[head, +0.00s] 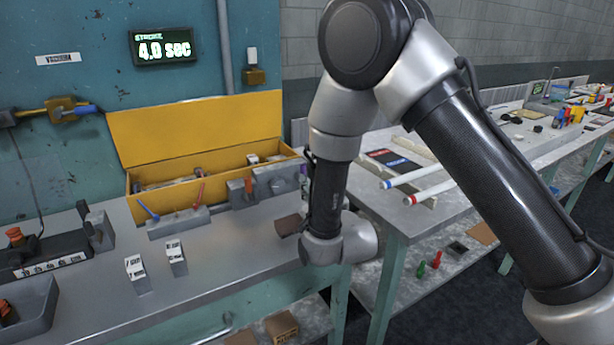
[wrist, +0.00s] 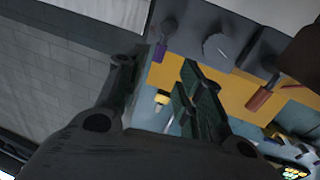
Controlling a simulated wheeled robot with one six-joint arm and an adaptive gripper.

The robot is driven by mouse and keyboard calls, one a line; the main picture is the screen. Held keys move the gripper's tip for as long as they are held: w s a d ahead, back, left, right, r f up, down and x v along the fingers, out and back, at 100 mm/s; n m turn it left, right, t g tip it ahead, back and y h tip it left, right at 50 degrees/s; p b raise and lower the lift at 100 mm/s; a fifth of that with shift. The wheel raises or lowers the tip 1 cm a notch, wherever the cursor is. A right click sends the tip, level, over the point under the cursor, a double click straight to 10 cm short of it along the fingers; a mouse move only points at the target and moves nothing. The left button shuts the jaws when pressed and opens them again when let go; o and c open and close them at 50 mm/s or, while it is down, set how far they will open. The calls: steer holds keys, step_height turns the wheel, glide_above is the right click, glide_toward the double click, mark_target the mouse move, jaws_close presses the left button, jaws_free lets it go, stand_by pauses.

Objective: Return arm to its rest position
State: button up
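My arm comes in from the right of the head view, bends at a high elbow and drops to its wrist joint, which shows in front of the right end of the bench (head: 215,285). In the head view I cannot make out my gripper's fingers. In the wrist view my gripper (wrist: 160,88) has its two dark fingers spread apart with a gap between them. Nothing is held between the fingers; background shows through the gap.
A yellow bin (head: 165,200) stands at the bench's back, with grey fixtures (head: 178,222) before it. Two white-topped grey blocks (head: 137,275) stand nearer the front. A second table (head: 410,215) right of my wrist bears red- and blue-ended tubes (head: 425,192). A timer (head: 163,48) reads 4.0 sec.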

steer(key=shift+v, duration=1.25)
steer(key=shift+d, duration=0.1)
